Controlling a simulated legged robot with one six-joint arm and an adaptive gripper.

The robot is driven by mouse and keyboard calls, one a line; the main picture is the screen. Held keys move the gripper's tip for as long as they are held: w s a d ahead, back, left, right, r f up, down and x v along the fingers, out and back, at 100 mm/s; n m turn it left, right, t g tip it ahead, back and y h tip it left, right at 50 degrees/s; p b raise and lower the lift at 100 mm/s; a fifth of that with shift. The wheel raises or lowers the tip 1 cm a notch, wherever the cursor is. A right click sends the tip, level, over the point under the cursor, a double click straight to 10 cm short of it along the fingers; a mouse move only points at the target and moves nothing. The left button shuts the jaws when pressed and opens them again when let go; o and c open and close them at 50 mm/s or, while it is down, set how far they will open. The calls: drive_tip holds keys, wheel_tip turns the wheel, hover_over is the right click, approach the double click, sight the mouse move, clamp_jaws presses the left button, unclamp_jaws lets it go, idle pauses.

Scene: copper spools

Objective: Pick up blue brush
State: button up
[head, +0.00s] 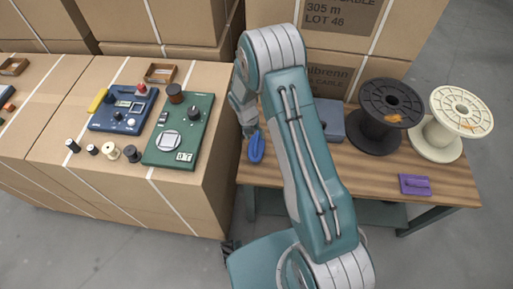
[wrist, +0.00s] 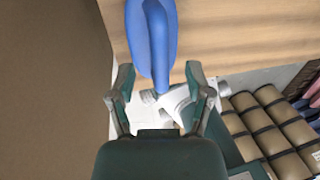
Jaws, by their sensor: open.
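The blue brush (head: 256,147) lies on the left end of the wooden bench (head: 440,185), close to its front left corner. In the wrist view the brush (wrist: 152,40) is at the top centre, long and smooth, with its lower end reaching between my fingers. My gripper (head: 249,132) is just above the brush in the head view, partly hidden by my arm. In the wrist view my gripper (wrist: 157,85) is open, one finger on each side of the brush's near end. I cannot tell whether either finger touches it.
A black spool (head: 383,110), a cream spool (head: 450,125) and a purple brush-like block (head: 415,185) are on the bench to the right. A grey-blue box (head: 330,122) stands behind my arm. Cardboard boxes (head: 205,200) with instruments stand close on the left.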

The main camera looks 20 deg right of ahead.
sight(256, 139)
drive_tip(key=f, duration=0.3)
drive_tip(key=shift+s+d+f, duration=0.1)
drive_tip(key=shift+s+d, duration=0.05)
drive_tip(key=shift+d, duration=0.05)
clamp_jaws()
drive_tip(key=shift+r, duration=0.4)
wheel_tip(256, 139, up, 2)
drive_tip(key=shift+r, duration=0.15)
drive_tip(key=s+a+r, duration=0.8)
drive_tip(key=a+r, duration=0.2)
drive_tip(key=a, duration=0.1)
drive_tip(key=shift+s, duration=0.3)
